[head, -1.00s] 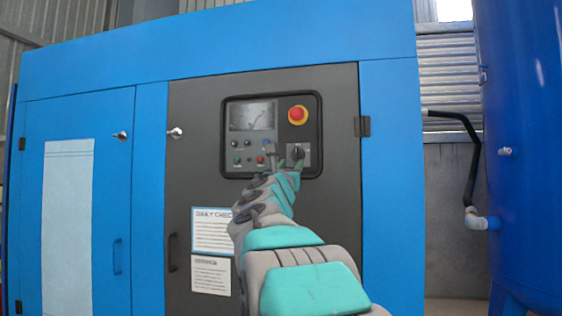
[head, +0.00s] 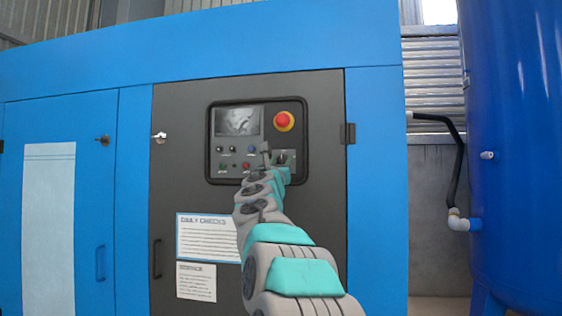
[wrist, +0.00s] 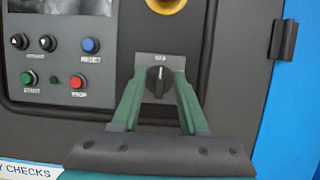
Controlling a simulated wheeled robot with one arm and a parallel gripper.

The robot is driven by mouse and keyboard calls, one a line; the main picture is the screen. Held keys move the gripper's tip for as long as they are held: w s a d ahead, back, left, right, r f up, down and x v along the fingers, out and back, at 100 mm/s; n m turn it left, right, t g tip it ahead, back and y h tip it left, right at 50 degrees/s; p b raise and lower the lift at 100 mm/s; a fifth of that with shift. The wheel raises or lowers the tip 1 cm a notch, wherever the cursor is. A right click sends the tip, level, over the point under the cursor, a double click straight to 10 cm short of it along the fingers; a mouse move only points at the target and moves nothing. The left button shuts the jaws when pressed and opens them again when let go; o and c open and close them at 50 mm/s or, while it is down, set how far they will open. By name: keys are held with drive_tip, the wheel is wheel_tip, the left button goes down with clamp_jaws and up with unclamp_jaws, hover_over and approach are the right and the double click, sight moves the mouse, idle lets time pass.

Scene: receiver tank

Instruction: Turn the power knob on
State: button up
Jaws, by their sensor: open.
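The power knob (wrist: 157,79) is a black rotary knob on a small grey plate marked with positions above it. It sits at the lower right of the control panel (head: 212,158), and in the head view the knob (head: 282,158) shows partly beside my gripper. My gripper (wrist: 154,82) is open, with one green finger on each side of the knob. Whether the fingers touch the knob cannot be told. The knob's pointer looks about upright. In the head view my gripper (head: 275,160) is in front of the panel.
A red emergency button (head: 284,121) sits above the knob. A blue button (wrist: 90,46), a red button (wrist: 78,82) and a green button (wrist: 28,78) lie to the left. A screen (head: 237,121) is at upper left. A blue tank (head: 520,130) stands at right.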

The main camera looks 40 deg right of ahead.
clamp_jaws()
